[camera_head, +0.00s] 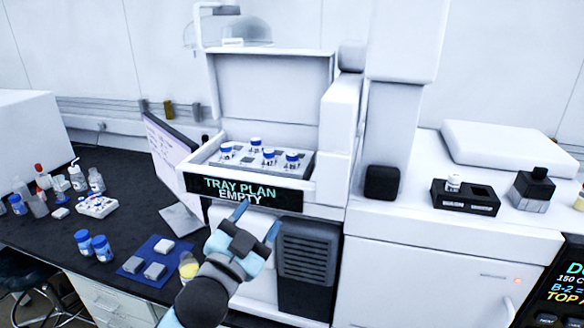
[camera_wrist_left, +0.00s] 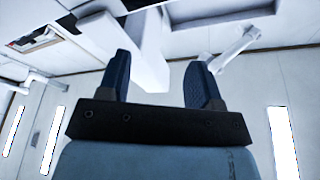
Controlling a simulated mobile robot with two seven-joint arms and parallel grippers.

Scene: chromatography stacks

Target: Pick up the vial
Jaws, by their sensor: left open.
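Several blue-capped vials stand upright in the sampler's open tray (camera_head: 212,163), among them a front-right vial (camera_head: 291,158), a back vial (camera_head: 255,142) and a left vial (camera_head: 226,150). Which vial the task means I cannot tell. My left gripper (camera_head: 257,219) is open and empty, in front of and below the tray's display. In the left wrist view its spread fingers (camera_wrist_left: 160,60) have nothing between them. My right gripper is not in view.
The display (camera_head: 245,192) on the tray front reads "TRAY PLAN EMPTY". The black block (camera_head: 466,198) sits on the white right-hand unit. A tall white column (camera_head: 400,100) stands between. Bottles (camera_head: 84,242), a blue mat (camera_head: 138,261) and a monitor (camera_head: 170,160) are at the left.

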